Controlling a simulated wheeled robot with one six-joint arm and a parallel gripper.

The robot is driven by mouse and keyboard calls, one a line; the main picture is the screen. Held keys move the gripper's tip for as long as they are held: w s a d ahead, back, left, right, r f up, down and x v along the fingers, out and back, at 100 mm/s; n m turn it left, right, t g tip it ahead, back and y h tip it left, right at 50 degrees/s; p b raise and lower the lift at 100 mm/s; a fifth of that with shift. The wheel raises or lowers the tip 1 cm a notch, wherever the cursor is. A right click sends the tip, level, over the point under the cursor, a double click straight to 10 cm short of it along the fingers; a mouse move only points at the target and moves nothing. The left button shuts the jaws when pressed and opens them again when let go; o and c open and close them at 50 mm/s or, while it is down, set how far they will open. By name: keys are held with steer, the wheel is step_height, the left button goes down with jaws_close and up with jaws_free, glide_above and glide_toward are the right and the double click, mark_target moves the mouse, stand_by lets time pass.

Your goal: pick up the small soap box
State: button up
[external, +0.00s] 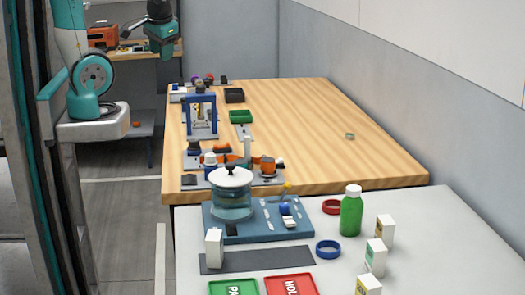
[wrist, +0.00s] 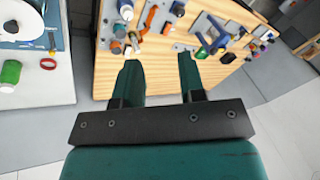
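Several small white boxes stand on the pale table in the external view. Three are in a row at the right: a rear box (external: 385,230), a middle one (external: 375,257) with a green label, and a front one (external: 368,285) cut by the lower edge. Another white box (external: 214,248) stands upright at the left end of a dark mat. I cannot read which is the soap box. No small white box shows clearly there.
On the pale table are a white-lidded pot (external: 231,195), green bottle (external: 351,214), red ring (external: 331,207), blue ring (external: 328,249), green tray (external: 234,287) and red tray (external: 291,284). The wooden table (external: 310,130) behind has tools along its left side; its right side is mostly clear.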

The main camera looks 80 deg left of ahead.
steer(key=o, duration=0.5)
steer(key=w+d+f+m+t+h+b, duration=0.1)
steer(key=w+d+f+m+b, duration=0.4)
steer(key=w+d+f+m, duration=0.3)
steer(key=m+g+h+b, duration=0.1)
steer(key=m+h+b, duration=0.2)
steer(key=m+b, duration=1.1)
glide_toward(214, 235)
step_height(214, 235, down, 6)
steer(key=m+p, duration=0.6)
steer(key=shift+a+p, duration=0.1)
steer(key=shift+p, duration=0.25)
steer(key=shift+f+p, duration=0.55)
steer(key=shift+f, duration=2.5)
